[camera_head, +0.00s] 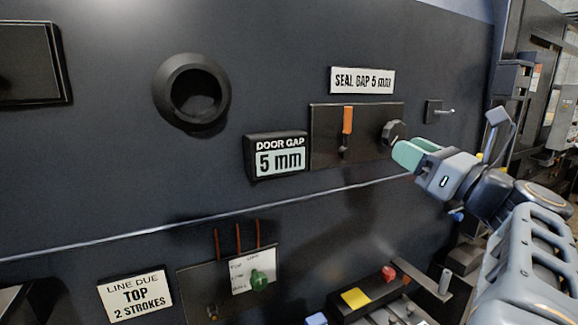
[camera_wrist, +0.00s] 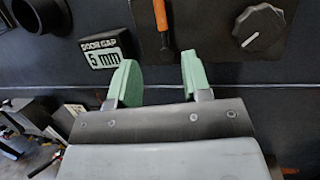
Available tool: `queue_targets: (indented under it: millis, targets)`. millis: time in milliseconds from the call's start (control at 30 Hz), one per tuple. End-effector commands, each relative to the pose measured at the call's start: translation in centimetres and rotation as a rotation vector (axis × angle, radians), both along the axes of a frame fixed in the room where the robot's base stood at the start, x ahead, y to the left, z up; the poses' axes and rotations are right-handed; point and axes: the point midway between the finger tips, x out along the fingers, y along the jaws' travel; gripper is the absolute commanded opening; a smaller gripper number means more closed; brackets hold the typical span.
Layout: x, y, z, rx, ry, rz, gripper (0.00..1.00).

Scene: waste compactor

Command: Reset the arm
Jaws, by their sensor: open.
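My gripper (camera_head: 408,150) has green fingers and is at the right in the head view, just below and right of a black knob (camera_head: 393,131). In the wrist view my gripper (camera_wrist: 158,82) is open, with empty space between its fingers. The knob (camera_wrist: 260,25) and an orange-handled lever (camera_wrist: 161,18) lie beyond the fingertips there. The lever (camera_head: 346,122) also shows in the head view, pointing up on its dark plate. I cannot tell whether a finger touches the knob.
A round black port (camera_head: 191,93) juts out at left. Below are a green knob (camera_head: 259,281) and a red button (camera_head: 388,272).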

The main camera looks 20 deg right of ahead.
Motion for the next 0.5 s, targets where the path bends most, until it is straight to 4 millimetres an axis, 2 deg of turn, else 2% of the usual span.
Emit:
queue_targets:
  millis: [167,233,267,367,400,500]
  targets:
    - [0.2,-0.2,-0.2,-0.097,-0.028,-0.045,0.44]
    - [0.6,-0.7,-1.6,-0.23,-0.003,-0.103,0.44]
    - [1.0,-1.0,-3.0,-0.308,0.028,-0.132,0.44]
    - [1.5,-1.9,-9.4,-0.643,0.183,-0.185,0.44]
    - [1.7,-1.5,-12.2,-0.796,0.242,-0.16,0.44]
    - [1.4,0.4,-18.9,-1.186,0.345,-0.014,0.44]
